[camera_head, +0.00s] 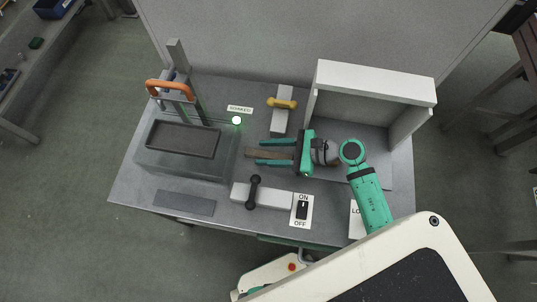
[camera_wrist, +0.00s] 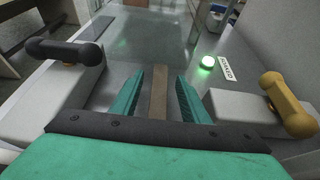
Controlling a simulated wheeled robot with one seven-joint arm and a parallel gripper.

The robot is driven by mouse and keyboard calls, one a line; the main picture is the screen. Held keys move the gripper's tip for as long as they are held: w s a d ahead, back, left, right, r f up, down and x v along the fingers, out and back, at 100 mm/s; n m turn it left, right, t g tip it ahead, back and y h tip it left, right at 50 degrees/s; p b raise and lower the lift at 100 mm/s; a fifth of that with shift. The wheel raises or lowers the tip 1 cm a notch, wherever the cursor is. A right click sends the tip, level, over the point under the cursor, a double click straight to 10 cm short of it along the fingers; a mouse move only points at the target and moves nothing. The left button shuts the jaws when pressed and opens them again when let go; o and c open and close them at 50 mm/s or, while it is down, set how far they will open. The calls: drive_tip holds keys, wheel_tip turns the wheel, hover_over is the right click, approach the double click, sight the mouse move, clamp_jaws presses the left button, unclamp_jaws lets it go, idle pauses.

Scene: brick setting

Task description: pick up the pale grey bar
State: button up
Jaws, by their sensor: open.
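My gripper (camera_head: 277,153) is open, with its green fingers pointing left over the table. In the wrist view the two fingers (camera_wrist: 157,95) stand on either side of a narrow brownish-grey bar (camera_wrist: 158,88), with gaps at both sides. The bar also shows in the head view (camera_head: 262,154), its right end hidden by my gripper. It looks brown rather than pale grey. Pale grey blocks stand on both sides: one with a black handle (camera_head: 275,197) in front, one with a yellow handle (camera_head: 279,123) behind. I cannot tell bar height relative to the fingers.
A machine with a dark recessed tray (camera_head: 182,139) and an orange handle (camera_head: 168,89) stands at left. A lit green lamp (camera_head: 236,120) is behind the bar. An open white box (camera_head: 376,81) stands back right. An ON/OFF switch (camera_head: 302,207) and dark plate (camera_head: 184,202) are in front.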

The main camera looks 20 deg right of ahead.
drive_tip(key=shift+x, duration=0.95)
clamp_jaws()
